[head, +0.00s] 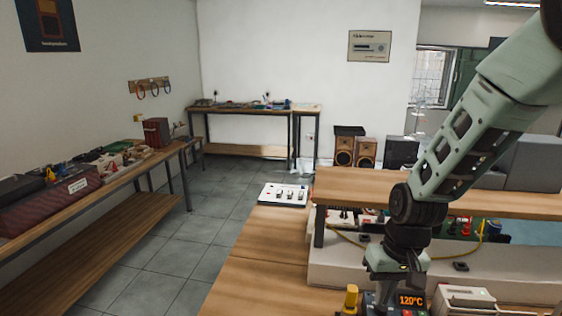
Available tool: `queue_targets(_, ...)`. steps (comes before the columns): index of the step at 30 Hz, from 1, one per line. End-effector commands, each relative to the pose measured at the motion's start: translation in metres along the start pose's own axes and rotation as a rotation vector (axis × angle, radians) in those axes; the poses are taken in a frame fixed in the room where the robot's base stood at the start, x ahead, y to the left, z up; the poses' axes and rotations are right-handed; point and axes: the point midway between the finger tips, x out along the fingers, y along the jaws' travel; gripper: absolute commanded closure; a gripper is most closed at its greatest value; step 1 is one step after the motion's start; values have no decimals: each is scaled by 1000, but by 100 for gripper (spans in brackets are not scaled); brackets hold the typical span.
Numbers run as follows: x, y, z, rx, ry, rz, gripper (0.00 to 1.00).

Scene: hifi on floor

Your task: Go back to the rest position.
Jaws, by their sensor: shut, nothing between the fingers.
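My green and black arm comes in from the upper right of the head view and bends down at a dark joint. My gripper (387,292) points down at its end, low in the picture, in front of the workbench's shelf. Its fingers are shut with nothing seen between them; the tips are small and partly cut off by the lower edge. A device with an orange 120°C display (411,300) is just right of the fingers; I cannot tell whether they touch.
A wooden workbench (255,270) with a raised shelf (350,187) fills the lower right. A white switch panel (283,194) lies at its far end. A yellow-topped item (351,298) stands left of my gripper. Tiled floor (215,190) is clear between this bench and the left bench (120,235).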

Motion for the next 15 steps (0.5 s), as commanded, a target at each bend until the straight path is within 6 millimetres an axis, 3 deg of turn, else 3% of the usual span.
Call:
queue_targets(1,-11,-24,18,-69,2,-13,100)
queue_targets(6,-42,-76,88,-285,-11,-21,100)
queue_targets(12,-62,-98,163,-497,-15,22,100)
queue_targets(15,-65,-99,186,-561,-14,45,100)
